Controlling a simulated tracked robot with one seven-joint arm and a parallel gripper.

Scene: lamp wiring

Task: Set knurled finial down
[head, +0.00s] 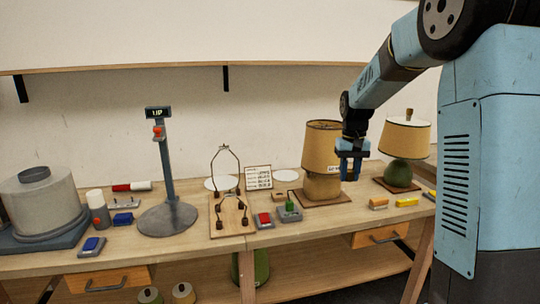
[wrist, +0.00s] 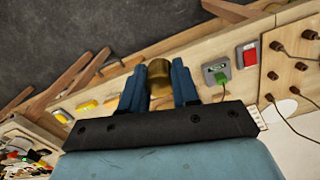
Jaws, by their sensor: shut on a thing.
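My gripper (head: 352,172) hangs in front of the tan-shaded lamp (head: 322,135) in the head view, above the bench. In the wrist view my gripper's two blue fingers (wrist: 158,88) are shut on a brownish-gold rounded piece, which I take as the knurled finial (wrist: 159,70). It is held above the bench surface. Its knurling is too small to make out, and in the head view the fingers hide it. The tan lamp shows no finial on top. A second lamp (head: 408,140) with a dark-banded shade and green base has a brown finial (head: 409,114).
The bench (head: 350,215) has a clear strip along its front. Orange and yellow blocks (head: 407,202) lie at the right. A green-plugged grey box (head: 289,211) and a red switch (head: 264,219) sit left of the tan lamp, beside a wired board (head: 232,229). A stand (head: 168,180) is farther left.

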